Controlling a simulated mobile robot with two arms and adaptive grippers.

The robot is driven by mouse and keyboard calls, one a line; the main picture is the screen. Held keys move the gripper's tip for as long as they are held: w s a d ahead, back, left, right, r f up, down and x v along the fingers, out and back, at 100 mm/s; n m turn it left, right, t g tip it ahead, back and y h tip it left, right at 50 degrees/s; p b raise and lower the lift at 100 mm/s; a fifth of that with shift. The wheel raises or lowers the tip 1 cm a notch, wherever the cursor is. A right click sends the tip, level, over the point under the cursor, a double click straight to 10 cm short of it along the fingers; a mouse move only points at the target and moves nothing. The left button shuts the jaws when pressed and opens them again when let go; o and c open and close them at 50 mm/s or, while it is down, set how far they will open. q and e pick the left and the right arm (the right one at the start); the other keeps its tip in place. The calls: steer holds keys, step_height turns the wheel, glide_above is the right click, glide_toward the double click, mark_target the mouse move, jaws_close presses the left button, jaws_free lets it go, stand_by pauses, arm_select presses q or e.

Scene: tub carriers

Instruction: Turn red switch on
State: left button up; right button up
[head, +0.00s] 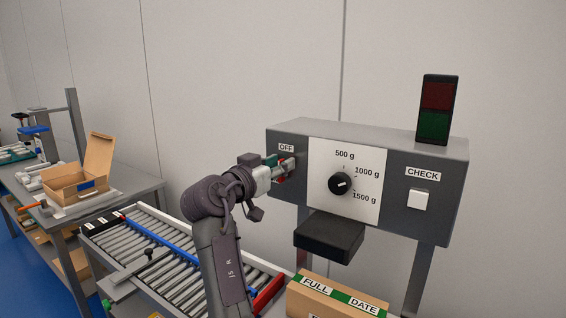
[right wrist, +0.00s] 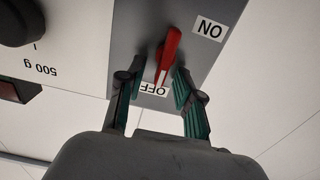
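The red switch (right wrist: 170,50) is a lever on the dark left part of the control box, seen in the right wrist view. The ON label (right wrist: 209,30) is beside its upper end and the OFF label (right wrist: 153,89) is by its lower end, partly covered. My right gripper (right wrist: 157,86) is open, its green-padded fingers on either side of the lever with gaps visible. In the head view my right gripper (head: 284,170) is at the box's left part, below the OFF label (head: 286,147), and mostly hides the switch. My left gripper is out of view.
The control box (head: 398,205) also carries a black dial (head: 341,184), a white CHECK button (head: 420,199) and a red and green lamp (head: 436,110). A taped carton (head: 330,299) stands below it. A roller conveyor (head: 165,258) and an open carton (head: 70,184) are at left.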

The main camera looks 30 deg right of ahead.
steer(key=shift+a, duration=0.15)
jaws_close()
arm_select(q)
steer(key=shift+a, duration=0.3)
